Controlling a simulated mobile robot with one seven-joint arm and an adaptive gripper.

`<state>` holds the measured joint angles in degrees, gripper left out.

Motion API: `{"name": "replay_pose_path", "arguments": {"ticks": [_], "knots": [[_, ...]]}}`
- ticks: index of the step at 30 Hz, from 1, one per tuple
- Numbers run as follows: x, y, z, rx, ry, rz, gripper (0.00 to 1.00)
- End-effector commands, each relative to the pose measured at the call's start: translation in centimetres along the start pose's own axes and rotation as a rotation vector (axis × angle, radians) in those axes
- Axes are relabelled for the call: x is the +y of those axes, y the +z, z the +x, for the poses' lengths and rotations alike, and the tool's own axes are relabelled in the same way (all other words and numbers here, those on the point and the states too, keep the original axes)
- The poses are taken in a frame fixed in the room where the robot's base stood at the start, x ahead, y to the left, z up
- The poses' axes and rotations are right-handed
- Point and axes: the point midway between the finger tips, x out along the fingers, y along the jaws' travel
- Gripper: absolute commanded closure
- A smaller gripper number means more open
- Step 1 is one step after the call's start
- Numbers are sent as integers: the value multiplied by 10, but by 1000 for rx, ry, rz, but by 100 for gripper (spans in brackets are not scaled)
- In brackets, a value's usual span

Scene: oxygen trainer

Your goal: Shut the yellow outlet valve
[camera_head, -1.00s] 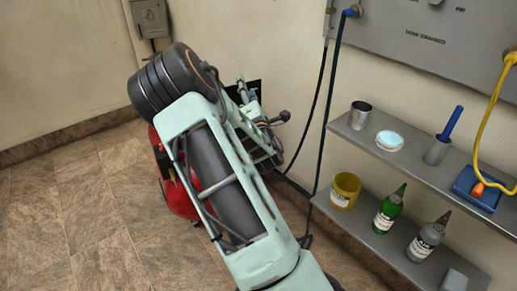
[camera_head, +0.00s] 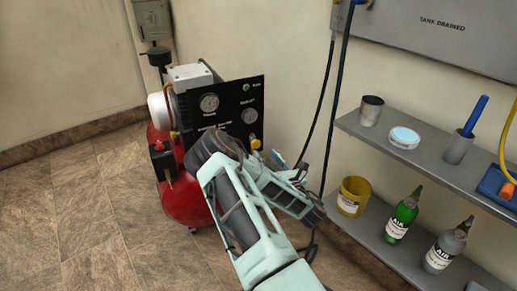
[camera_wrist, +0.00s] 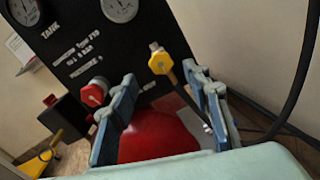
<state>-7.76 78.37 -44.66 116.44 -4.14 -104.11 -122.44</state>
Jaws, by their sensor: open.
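The yellow outlet valve (camera_head: 255,143) sits at the lower right of the black gauge panel in the head view. My gripper (camera_wrist: 160,76) is open and empty, with blue-grey fingers. The valve shows in the gap between the fingertips, nearer the right one. I cannot tell how far beyond the tips it lies; no contact shows. The right finger stands close beside the lever in the picture.
A red-capped fitting (camera_wrist: 95,92) is close to my left finger. The black panel (camera_head: 232,105) with gauges stands above the red tank (camera_head: 184,203). Dark hoses hang right of the panel. Shelves (camera_head: 432,153) with bottles and cups are at the right. Floor at left is clear.

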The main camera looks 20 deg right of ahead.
Motion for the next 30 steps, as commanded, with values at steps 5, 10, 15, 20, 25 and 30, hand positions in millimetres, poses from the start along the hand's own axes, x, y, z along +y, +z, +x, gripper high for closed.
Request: {"name": "replay_pose_path", "arguments": {"ticks": [5,10,15,20,25,30], "knots": [[0,-2,36,-3,2,1,56],[0,-2,59,-1,1,1,56],[0,0,69,-1,-1,2,56],[0,0,71,0,-1,2,56],[0,0,70,0,-1,2,63],[0,0,70,0,-1,2,81]]}}
